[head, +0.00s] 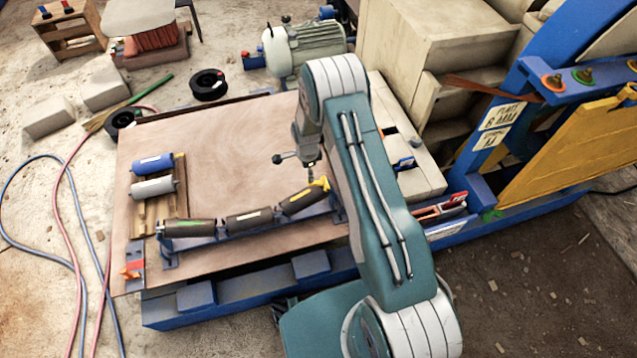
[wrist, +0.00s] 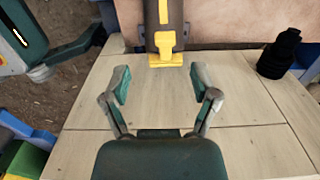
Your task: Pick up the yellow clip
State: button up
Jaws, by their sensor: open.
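The yellow clip (head: 320,184) sits at the right end of a dark roller (head: 297,202) in the head view. In the wrist view the yellow clip (wrist: 166,60) is at the top centre, on the end of the dark roller with a yellow stripe. My gripper (wrist: 165,82) is open and empty. Its two fingers are spread to either side, with the clip ahead of them and between their lines, apart from both. In the head view my arm hides most of the gripper.
A cream surface (wrist: 235,145) lies under the gripper in the wrist view. A black ribbed part (wrist: 279,54) stands to the right of the clip. In the head view, a brown board (head: 215,130) has bare room behind the rollers, and cream blocks (head: 435,40) stand to the right.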

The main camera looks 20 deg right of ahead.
aim_at(318, 183)
jog(key=f, duration=0.7)
jog(key=shift+w+d+f, duration=0.25)
jog(key=shift+w+f, duration=0.1)
jog(key=shift+c, duration=0.3)
grip_shut()
